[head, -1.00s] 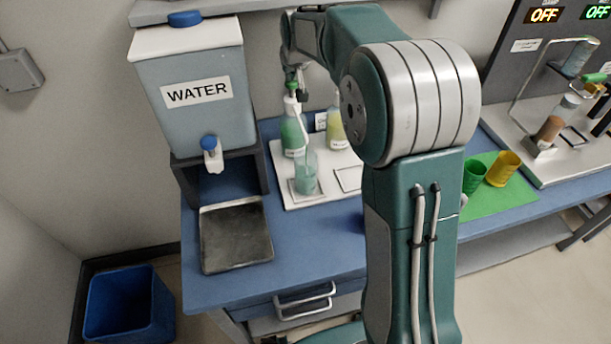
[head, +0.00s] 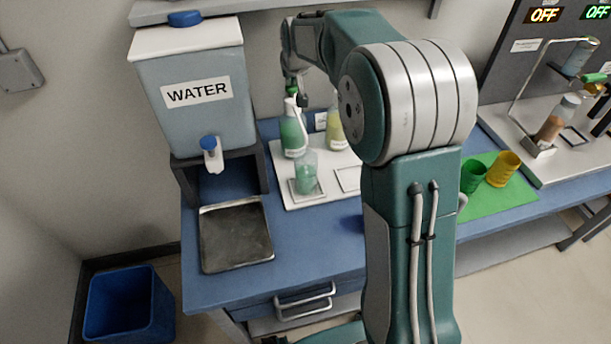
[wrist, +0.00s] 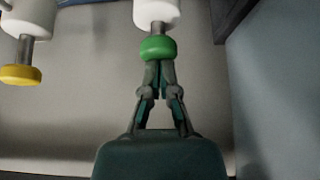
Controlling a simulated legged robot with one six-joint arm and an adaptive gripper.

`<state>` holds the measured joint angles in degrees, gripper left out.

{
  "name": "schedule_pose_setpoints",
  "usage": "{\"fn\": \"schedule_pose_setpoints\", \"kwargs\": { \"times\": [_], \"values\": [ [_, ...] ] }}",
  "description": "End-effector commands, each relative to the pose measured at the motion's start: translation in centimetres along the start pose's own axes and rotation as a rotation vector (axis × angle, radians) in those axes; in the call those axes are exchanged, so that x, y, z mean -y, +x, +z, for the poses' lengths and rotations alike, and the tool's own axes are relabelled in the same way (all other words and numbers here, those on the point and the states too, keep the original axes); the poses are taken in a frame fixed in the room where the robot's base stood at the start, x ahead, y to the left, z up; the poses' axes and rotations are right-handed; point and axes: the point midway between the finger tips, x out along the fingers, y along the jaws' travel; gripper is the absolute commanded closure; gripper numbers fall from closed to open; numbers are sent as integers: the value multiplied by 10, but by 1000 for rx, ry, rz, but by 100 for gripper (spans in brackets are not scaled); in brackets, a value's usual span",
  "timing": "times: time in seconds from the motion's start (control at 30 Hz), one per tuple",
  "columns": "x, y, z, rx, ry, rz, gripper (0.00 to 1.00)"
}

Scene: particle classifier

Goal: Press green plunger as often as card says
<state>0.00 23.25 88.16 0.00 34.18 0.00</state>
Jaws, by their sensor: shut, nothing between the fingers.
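The green plunger (wrist: 157,48) is a round cap on a metal stem below a white collar in the wrist view. My gripper (wrist: 158,66) is shut and empty, its fingertips right at the cap; they look to be touching it. In the head view, my gripper (head: 291,84) is above the green-liquid bottle (head: 292,137). A clear beaker (head: 306,170) with green liquid stands in front of that bottle. The yellow plunger (wrist: 22,75) is to the left in the wrist view. A small white card (head: 320,121) stands behind the bottles; its writing is unreadable.
A yellow-liquid bottle (head: 335,128) stands beside the green one on the white tray (head: 300,201). The water tank (head: 190,90) is at left, with a metal tray (head: 235,237) in front. Green (head: 473,177) and yellow (head: 503,168) cups are right of my arm.

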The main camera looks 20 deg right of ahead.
Motion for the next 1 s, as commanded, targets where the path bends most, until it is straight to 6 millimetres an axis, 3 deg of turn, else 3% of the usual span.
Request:
{"fn": "schedule_pose_setpoints", "kwargs": {
  "times": [0.63, 1.0],
  "values": [
    [0, -28, -19, -1, 0, 0, 100],
    [0, -31, -21, 1, 0, 0, 100]
  ]
}}
